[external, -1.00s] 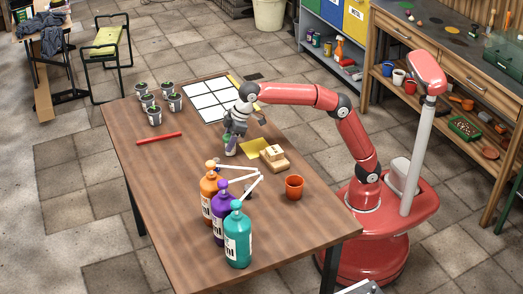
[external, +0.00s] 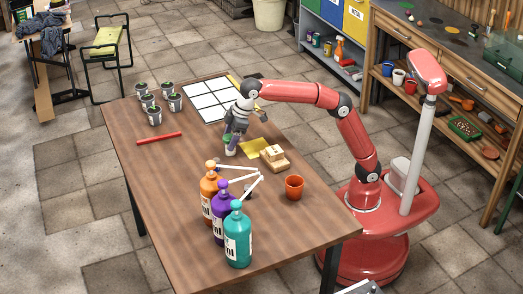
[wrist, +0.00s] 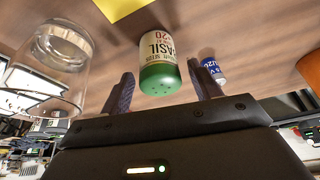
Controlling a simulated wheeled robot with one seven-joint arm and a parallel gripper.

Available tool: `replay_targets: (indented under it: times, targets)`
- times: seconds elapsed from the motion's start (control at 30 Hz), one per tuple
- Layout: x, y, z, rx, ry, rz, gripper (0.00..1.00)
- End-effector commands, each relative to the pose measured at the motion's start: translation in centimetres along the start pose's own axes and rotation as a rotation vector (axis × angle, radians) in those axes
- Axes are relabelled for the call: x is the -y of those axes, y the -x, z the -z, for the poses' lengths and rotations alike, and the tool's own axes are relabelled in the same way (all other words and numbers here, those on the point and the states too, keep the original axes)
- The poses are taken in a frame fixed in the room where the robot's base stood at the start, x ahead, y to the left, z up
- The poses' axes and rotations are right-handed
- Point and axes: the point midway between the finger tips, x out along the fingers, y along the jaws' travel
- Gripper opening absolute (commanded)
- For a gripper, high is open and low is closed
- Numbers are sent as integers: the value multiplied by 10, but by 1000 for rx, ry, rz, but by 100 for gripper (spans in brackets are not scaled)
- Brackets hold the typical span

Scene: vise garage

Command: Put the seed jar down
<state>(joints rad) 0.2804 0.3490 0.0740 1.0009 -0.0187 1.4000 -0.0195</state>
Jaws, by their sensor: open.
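The seed jar (wrist: 158,62) is pale with a "BASIL" label and a green perforated lid. In the wrist view it lies between the two dark fingers of my gripper (wrist: 161,84), with a visible gap to each finger. The fingers are open. In the external view the jar (external: 231,149) is small and appears to stand on the wooden table (external: 180,190), directly below my gripper (external: 231,138), which partly hides it. Its base contact with the table is hard to make out.
A yellow paper (external: 254,147) and a wooden block (external: 274,158) lie to the right. An orange pot (external: 294,187) and pump bottles (external: 222,215) stand nearer. The left-front tabletop is clear.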

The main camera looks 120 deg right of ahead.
Motion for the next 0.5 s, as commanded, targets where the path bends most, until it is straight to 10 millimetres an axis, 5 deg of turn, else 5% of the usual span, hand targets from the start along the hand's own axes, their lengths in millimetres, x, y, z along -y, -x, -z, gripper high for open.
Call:
replay_targets:
  times: [0.3, 0.5]
  targets:
    - [1, 72, 2, -4, 1, 0, 63]
    - [0, 98, 1, -2, 1, 0, 63]
